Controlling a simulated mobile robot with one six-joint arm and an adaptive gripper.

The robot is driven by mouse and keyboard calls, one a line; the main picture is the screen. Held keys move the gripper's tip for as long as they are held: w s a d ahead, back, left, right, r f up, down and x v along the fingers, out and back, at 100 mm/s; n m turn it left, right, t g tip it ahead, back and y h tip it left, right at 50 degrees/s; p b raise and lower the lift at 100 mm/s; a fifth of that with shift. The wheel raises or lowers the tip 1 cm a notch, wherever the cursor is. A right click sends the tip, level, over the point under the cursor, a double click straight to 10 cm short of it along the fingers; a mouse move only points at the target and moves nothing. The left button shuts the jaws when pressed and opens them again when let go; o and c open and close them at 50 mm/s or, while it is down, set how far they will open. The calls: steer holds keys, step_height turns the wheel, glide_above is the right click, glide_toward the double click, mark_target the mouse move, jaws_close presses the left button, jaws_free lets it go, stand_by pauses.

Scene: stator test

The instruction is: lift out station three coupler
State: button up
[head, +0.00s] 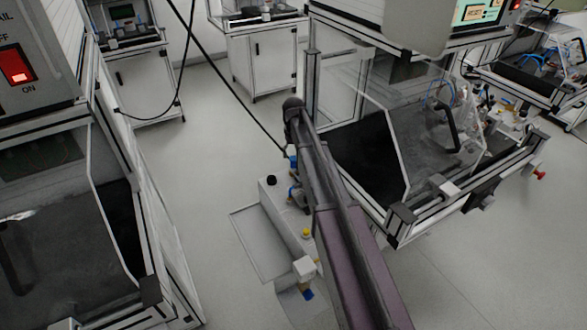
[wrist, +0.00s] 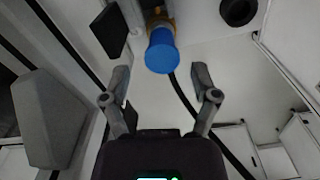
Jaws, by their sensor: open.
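In the wrist view, my gripper (wrist: 161,72) is open, with its two fingers spread apart and nothing held. A blue round coupler (wrist: 160,52) on a brass-coloured fitting (wrist: 157,17) shows in the gap between the fingertips; I cannot tell its exact distance or whether it touches a finger. In the head view, a small blue part (head: 294,163) shows beside my arm above the grey fixture (head: 277,208). My arm hides much of that area, and my gripper is not clearly visible there. No station number is readable.
A black round knob (head: 271,180), a yellow fitting (head: 306,233) and a white block (head: 304,267) sit along the fixture. A machine with a clear guard (head: 385,135) stands close on the right, another machine (head: 75,240) on the left. Open floor (head: 190,170) lies between.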

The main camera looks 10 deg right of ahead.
mark_target(292, 164)
steer(key=shift+f, duration=0.2)
stand_by(0.3)
steer(key=shift+s+f+b, duration=0.15)
steer(key=shift+f+b, duration=2.3)
steer(key=shift+b, duration=0.15)
jaws_close()
